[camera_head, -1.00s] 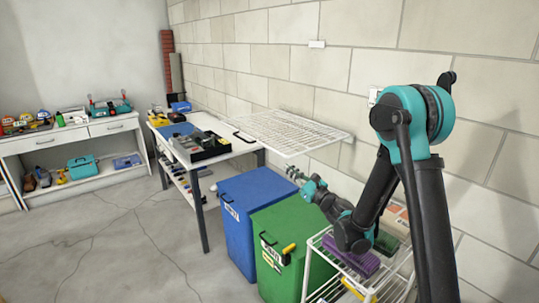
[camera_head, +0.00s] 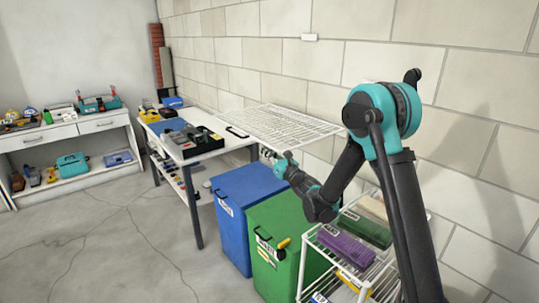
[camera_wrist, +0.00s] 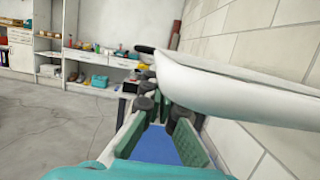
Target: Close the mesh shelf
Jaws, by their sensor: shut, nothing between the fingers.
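The mesh shelf (camera_head: 288,126) is a white wire panel on the block wall, sticking out roughly level above the bins. A black handle (camera_head: 237,132) is at its far left corner. In the wrist view, the white shelf (camera_wrist: 235,90) is large and close, seen nearly edge-on at the right. My gripper (camera_head: 266,153) is low beside and under the shelf's front edge, partly hidden by it. In the wrist view my gripper (camera_wrist: 160,102) has its fingers together with nothing between them. I cannot tell whether it touches the shelf.
A blue bin (camera_head: 240,205) and a green bin (camera_head: 285,240) stand below the shelf. A worktable (camera_head: 180,150) with trays is at the left. A white wire rack (camera_head: 335,265) with coloured boxes is beside my arm. The floor at left is clear.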

